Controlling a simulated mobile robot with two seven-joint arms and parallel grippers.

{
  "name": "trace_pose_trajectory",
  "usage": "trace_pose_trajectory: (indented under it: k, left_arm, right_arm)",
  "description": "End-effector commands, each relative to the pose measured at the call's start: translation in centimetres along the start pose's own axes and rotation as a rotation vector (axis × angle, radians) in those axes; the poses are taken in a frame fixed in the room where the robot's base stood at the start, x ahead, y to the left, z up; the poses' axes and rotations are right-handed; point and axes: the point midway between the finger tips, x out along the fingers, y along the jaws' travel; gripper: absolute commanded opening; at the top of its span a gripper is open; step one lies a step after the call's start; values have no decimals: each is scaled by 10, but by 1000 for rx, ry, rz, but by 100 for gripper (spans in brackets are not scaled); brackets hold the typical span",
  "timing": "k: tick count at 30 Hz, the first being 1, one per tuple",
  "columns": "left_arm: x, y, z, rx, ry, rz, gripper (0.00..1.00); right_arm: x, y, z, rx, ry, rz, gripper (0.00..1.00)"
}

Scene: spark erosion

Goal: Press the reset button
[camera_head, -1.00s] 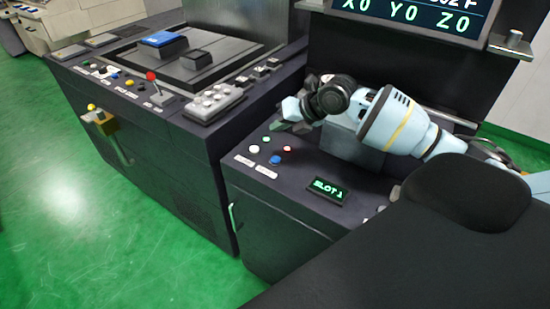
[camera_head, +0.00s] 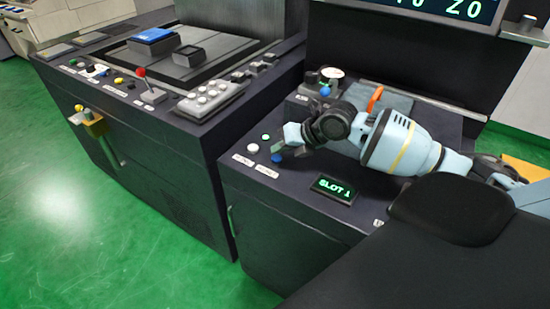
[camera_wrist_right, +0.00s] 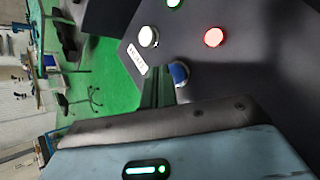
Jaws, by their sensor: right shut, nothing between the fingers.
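A small group of buttons sits on the dark console in the middle of the head view. It has a white button (camera_head: 253,148), a green button (camera_head: 266,136) and a blue button (camera_head: 277,158). The right wrist view shows the white button (camera_wrist_right: 148,36), green button (camera_wrist_right: 173,2), blue button (camera_wrist_right: 178,73) and a lit red button (camera_wrist_right: 214,37). The label text is too small to read, so I cannot tell which is reset. My right gripper (camera_head: 285,152) is shut and empty, low over this group, hiding the red button in the head view. Contact cannot be told. My left gripper is out of view.
A lit "SLOT 1" display (camera_head: 332,188) is in front of my right arm. A gauge (camera_head: 332,73), a blue knob (camera_head: 325,91) and an orange handle (camera_head: 375,98) are behind it. A second console with a red-topped lever (camera_head: 141,72) stands left.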

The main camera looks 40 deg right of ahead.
Motion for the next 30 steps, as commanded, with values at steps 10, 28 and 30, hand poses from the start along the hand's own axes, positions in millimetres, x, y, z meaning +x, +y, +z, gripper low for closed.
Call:
trace_pose_trajectory:
  k: [10,28,30]
  left_arm:
    - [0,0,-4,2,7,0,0]
    - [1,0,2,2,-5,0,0]
    - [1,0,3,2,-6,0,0]
  right_arm:
    - [-1,1,1,-1,-2,0,0]
    - [-1,1,1,-1,-1,0,0]
    - [-1,1,1,-1,-1,0,0]
